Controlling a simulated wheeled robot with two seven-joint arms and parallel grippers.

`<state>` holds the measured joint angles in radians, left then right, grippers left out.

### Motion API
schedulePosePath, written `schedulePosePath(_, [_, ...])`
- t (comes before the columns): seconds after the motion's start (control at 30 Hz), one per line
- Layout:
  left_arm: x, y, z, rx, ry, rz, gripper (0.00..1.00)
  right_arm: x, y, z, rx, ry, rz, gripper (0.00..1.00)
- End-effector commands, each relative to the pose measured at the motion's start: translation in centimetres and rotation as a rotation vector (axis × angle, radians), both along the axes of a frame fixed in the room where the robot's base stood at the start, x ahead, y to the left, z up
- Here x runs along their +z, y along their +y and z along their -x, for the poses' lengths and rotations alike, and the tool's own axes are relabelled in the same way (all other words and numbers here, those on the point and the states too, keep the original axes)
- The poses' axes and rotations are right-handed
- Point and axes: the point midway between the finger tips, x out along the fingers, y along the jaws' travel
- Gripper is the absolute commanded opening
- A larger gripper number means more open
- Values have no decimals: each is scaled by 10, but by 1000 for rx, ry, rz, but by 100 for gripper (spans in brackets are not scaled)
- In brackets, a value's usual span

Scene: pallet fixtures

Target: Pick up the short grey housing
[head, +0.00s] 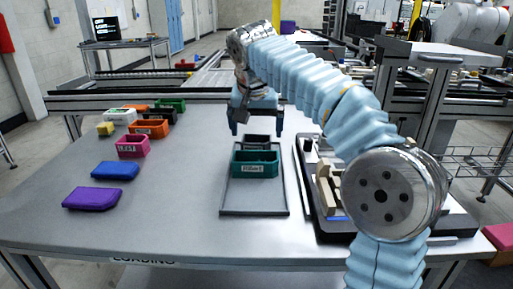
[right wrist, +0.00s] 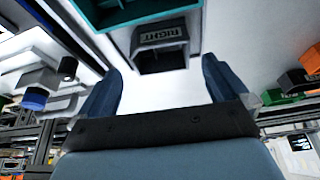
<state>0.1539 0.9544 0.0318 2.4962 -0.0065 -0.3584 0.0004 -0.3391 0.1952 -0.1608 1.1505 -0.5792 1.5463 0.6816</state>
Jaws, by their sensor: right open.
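A small dark grey open box (head: 257,141) stands at the far end of a shallow grey tray (head: 253,212), behind a teal bin (head: 256,168). In the right wrist view the dark grey box (right wrist: 160,42) has a label reading RIGHT. My right gripper (head: 256,130) points down over the far end of the tray, with its blue fingers spread and nothing between them. In the right wrist view the right gripper (right wrist: 160,68) has the dark grey box just beyond its fingertips, apart from them. I cannot tell whether this box is the short grey housing. My left gripper is out of view.
A dark pallet fixture with beige blocks (head: 328,190) lies right of the tray, partly behind my right arm. Purple (head: 93,198), blue (head: 115,170), pink (head: 132,146) and other bins line the left. The table between them and the tray is clear.

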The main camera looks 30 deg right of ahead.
Motion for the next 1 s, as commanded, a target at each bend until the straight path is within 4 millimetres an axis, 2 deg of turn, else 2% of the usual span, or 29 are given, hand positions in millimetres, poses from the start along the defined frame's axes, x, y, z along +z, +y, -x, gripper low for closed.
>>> schedulePosePath(0.1, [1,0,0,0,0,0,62,-18,-3,-5,-2,2,1,100])
schedulePosePath(0.2, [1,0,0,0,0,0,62,-25,-5,-8,-1,0,0,100])
schedulePosePath(0.43, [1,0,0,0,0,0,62,-27,-5,-9,-1,0,0,100])
schedulePosePath(0.8, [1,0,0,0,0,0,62,-27,-5,-9,0,0,0,45])
schedulePosePath(1.0, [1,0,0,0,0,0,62,-26,-5,-9,0,-1,1,43])
